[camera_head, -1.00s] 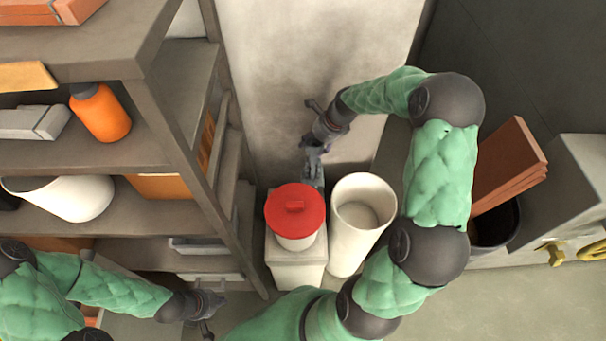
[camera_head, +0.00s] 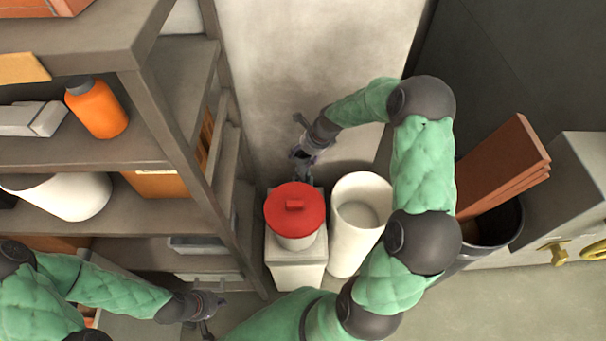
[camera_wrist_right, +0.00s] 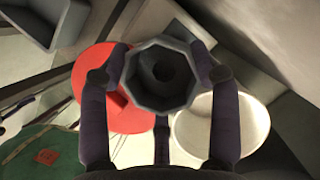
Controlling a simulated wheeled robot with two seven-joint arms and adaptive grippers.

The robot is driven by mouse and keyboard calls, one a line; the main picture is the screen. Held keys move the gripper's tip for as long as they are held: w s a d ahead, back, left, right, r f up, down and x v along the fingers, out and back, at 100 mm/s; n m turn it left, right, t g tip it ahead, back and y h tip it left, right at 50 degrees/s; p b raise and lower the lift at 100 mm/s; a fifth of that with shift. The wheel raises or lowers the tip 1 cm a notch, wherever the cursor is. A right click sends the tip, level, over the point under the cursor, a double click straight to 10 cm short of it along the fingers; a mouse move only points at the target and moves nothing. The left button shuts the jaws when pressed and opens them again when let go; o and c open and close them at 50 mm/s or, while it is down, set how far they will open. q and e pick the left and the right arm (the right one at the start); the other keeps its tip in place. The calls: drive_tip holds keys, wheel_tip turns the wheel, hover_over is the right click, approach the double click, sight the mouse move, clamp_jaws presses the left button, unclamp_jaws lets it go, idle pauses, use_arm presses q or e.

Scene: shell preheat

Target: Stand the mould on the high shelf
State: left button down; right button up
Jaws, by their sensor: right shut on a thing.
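The mould (camera_wrist_right: 162,75) is a dark grey, many-sided piece with a round hollow, seen in the right wrist view. My right gripper (camera_wrist_right: 163,75) is shut on it, with fingers on both sides. In the head view my right gripper (camera_head: 303,162) hangs just behind the red-lidded container, and the mould is hardly discernible there. The rack's upper shelf (camera_head: 85,52) is at the top left, left of my right gripper. My left gripper (camera_head: 208,312) is low, by the rack's foot, with its fingers apart and empty.
A red lid (camera_head: 294,208) tops a pale container on a white stand (camera_head: 297,265). A tall white cylinder (camera_head: 350,240) stands beside it. The rack post (camera_head: 185,150) borders the shelves. An orange bottle (camera_head: 97,108) occupies a middle shelf. A dark bin (camera_head: 490,235) holds brown boards.

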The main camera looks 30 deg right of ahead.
sight(305, 171)
wheel_tip(305, 171, down, 6)
drive_tip(key=shift+f+b, duration=0.1)
drive_tip(key=shift+b, duration=0.5)
drive_tip(key=shift+f+b, duration=0.75)
drive_tip(key=shift+f, duration=1.75)
drive_tip(key=shift+f, duration=0.15)
drive_tip(key=o, duration=1.6)
drive_tip(key=shift+c, duration=0.2)
drive_tip(key=shift+o, duration=0.7)
